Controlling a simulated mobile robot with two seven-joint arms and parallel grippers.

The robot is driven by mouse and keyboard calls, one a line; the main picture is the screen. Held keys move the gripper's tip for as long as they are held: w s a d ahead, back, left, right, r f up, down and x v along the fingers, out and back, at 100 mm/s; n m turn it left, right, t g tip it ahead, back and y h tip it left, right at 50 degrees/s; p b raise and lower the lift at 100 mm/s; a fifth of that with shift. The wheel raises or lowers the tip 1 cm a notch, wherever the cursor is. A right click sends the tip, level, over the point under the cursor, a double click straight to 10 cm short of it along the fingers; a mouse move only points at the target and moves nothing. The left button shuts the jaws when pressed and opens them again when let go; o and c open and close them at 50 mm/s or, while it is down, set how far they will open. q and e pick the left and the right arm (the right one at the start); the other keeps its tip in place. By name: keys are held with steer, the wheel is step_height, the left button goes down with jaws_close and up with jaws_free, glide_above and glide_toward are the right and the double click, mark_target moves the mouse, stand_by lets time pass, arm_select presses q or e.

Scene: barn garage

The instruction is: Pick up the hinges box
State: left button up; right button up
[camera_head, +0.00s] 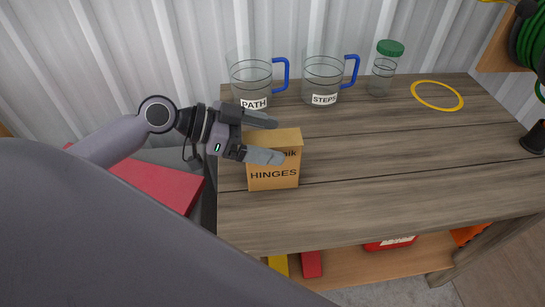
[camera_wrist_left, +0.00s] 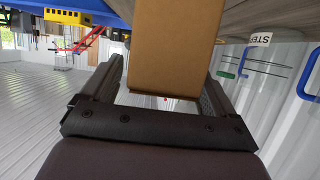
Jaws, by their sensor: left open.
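The hinges box (camera_head: 274,177) is a tan carton marked HINGES, standing upright on the wooden workbench near its left edge. My left gripper (camera_head: 279,140) comes in from the left at the height of the box's upper part. It is open, with one finger in front of the box's labelled face and the other behind it. In the left wrist view, the box (camera_wrist_left: 175,45) shows as a plain tan face between the two spread fingers (camera_wrist_left: 165,88), with gaps at the sides. The lower finger hides part of the label's upper line. My right gripper is not in view.
Clear measuring cups marked PATH (camera_head: 250,82) and STEPS (camera_head: 322,78) stand behind, beside a green-lidded jar (camera_head: 383,75). A yellow ring (camera_head: 437,95) lies at the back right. The workbench (camera_head: 390,165) right of the box is clear. A red surface (camera_head: 160,183) lies left.

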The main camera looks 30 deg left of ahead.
arm_select(q)
steer(key=shift+w+d+f, duration=0.25)
steer(key=shift+w+d, duration=0.15)
steer(key=shift+d, duration=0.15)
steer(key=c, duration=1.3)
